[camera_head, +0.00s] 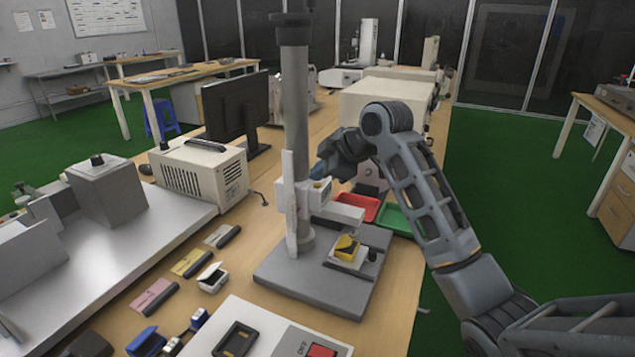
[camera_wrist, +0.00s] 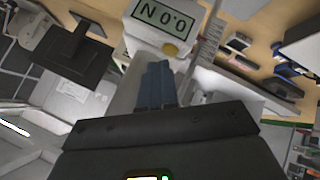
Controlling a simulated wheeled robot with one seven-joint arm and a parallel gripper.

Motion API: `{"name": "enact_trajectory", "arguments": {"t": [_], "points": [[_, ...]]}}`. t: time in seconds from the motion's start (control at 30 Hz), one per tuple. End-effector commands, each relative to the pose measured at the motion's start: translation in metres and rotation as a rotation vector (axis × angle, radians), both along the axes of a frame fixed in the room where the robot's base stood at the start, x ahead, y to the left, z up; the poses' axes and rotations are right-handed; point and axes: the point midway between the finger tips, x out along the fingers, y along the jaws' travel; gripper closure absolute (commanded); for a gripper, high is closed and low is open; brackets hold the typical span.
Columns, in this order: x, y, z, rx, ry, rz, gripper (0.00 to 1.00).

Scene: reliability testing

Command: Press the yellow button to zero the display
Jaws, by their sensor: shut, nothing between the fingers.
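The display (camera_wrist: 160,17) is on a white gauge and shows upside down in the wrist view, where it appears to read 0.0 N. The yellow button (camera_wrist: 170,50) sits on the gauge face beside the display. My gripper (camera_wrist: 158,66) is shut and empty, with its blue fingers together and their tips close to the button. I cannot tell whether they touch it. In the head view the gauge (camera_head: 319,190) is mounted on a grey column stand, and my gripper (camera_head: 322,170) is beside it. The button cannot be made out there.
The stand's grey column (camera_head: 295,130) rises beside the gauge. A yellow-and-black block (camera_head: 346,248) sits on a fixture below. Red (camera_head: 366,208) and green (camera_head: 396,221) trays lie behind. A box with a red OFF switch (camera_head: 320,351) is in front.

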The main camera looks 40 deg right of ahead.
Motion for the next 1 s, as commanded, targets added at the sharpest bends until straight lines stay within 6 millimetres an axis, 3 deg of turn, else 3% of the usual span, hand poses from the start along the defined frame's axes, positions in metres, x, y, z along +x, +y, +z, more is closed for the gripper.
{"name": "enact_trajectory", "arguments": {"t": [0.53, 1.0], "points": [[0.000, 0.000, 0.011, 0.000, -0.001, 0.000, 1.00], [0.000, 0.000, 0.052, 0.000, -0.001, -0.001, 1.00]]}}
